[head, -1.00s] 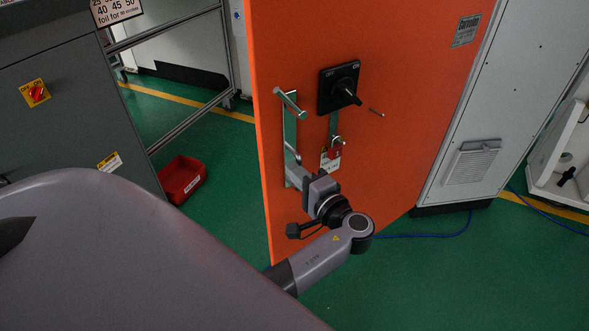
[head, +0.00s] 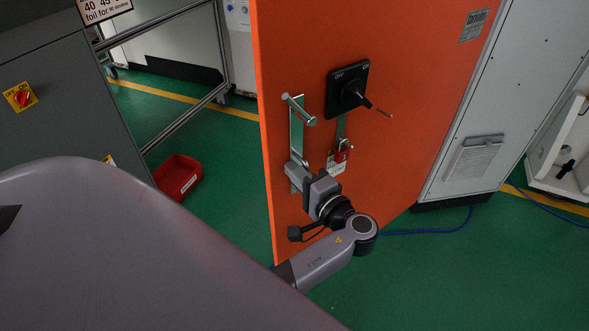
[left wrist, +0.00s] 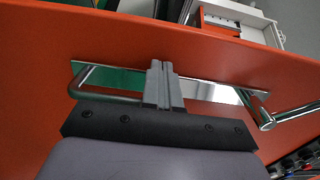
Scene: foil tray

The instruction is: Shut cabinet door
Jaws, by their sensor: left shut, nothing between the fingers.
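The orange cabinet door (head: 420,80) stands open, swung out from the white cabinet (head: 510,95). It carries a metal handle (head: 297,130), a black rotary switch (head: 348,90) and a red padlock with a tag (head: 341,156). My left gripper (head: 293,172) is at the lower part of the handle plate. In the left wrist view its closed fingers (left wrist: 161,70) lie over the metal handle plate (left wrist: 211,91), with nothing between them. The orange door (left wrist: 120,37) fills much of that view. I cannot tell whether the fingertips touch the door. My right gripper is not in view.
A red bin (head: 178,177) sits on the green floor left of the door. A grey machine (head: 60,120) and a metal frame (head: 180,122) stand at the left. A blue cable (head: 440,231) lies on the floor by the cabinet. Green floor is clear at the lower right.

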